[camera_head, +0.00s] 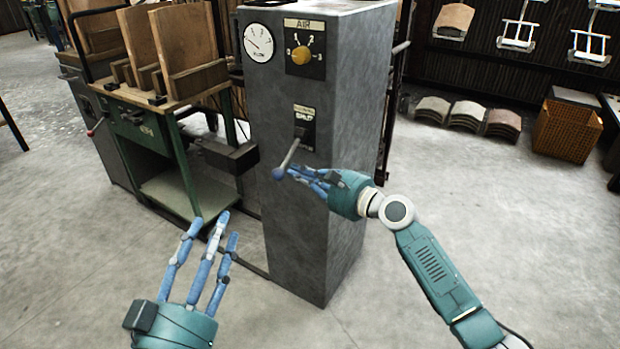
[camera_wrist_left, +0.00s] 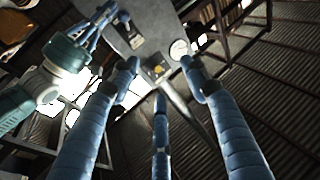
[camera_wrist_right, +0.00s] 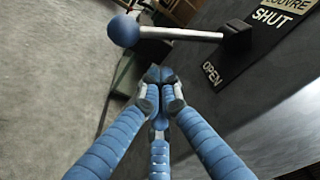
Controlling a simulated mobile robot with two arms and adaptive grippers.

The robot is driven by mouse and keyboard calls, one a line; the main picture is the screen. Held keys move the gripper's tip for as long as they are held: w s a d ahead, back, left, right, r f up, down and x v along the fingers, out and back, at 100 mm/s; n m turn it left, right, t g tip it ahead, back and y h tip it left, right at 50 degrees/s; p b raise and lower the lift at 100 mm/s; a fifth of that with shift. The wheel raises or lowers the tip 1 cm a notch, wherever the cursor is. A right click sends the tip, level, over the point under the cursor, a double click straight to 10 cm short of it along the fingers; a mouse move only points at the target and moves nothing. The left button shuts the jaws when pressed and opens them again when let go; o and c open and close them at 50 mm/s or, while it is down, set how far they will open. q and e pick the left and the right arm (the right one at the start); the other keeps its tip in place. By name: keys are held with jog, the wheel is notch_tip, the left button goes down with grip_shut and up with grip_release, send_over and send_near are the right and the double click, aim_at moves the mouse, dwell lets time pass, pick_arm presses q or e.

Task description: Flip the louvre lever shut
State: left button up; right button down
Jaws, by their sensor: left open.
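The louvre lever (camera_head: 290,153) is a pale rod with a blue ball knob (camera_head: 278,174) on the front of a grey cabinet (camera_head: 290,225). It points outward and slopes down to the left in the head view. In the right wrist view the lever (camera_wrist_right: 180,34) leaves its mount beside a plate (camera_wrist_right: 240,55) marked SHUT and OPEN. My right gripper (camera_wrist_right: 160,76) has its fingers closed together with nothing between them. Its tips are close to the lever, on the OPEN side; contact cannot be told. My left gripper (camera_head: 212,228) is open and empty, lower left of the cabinet.
An AIR dial with a yellow knob (camera_head: 301,55) and a round gauge (camera_head: 258,43) are higher on the cabinet. A green-framed bench (camera_head: 165,150) with wooden boards stands to the left. Curved tiles (camera_head: 468,115) and a wicker basket (camera_head: 566,128) sit back right. The floor at right is clear.

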pick_arm(q)
jog(key=f+g, duration=0.1)
jog(key=f, duration=0.1)
jog(key=f+g, duration=0.1)
jog(key=f, duration=0.1)
jog(key=shift+w+a+f+y, duration=0.1)
jog(key=shift+w+a+y, duration=0.1)
jog(key=shift+y, duration=0.1)
pick_arm(e)
jog(key=shift+s+a+r, duration=0.25)
jog(key=shift+s+r, duration=0.15)
jog(key=shift+s, duration=0.25)
jog(key=shift+s+a+r, duration=0.25)
jog(key=shift+s+r, duration=0.1)
jog(key=shift+s, duration=0.25)
pick_arm(q)
jog(key=shift+p, duration=0.3)
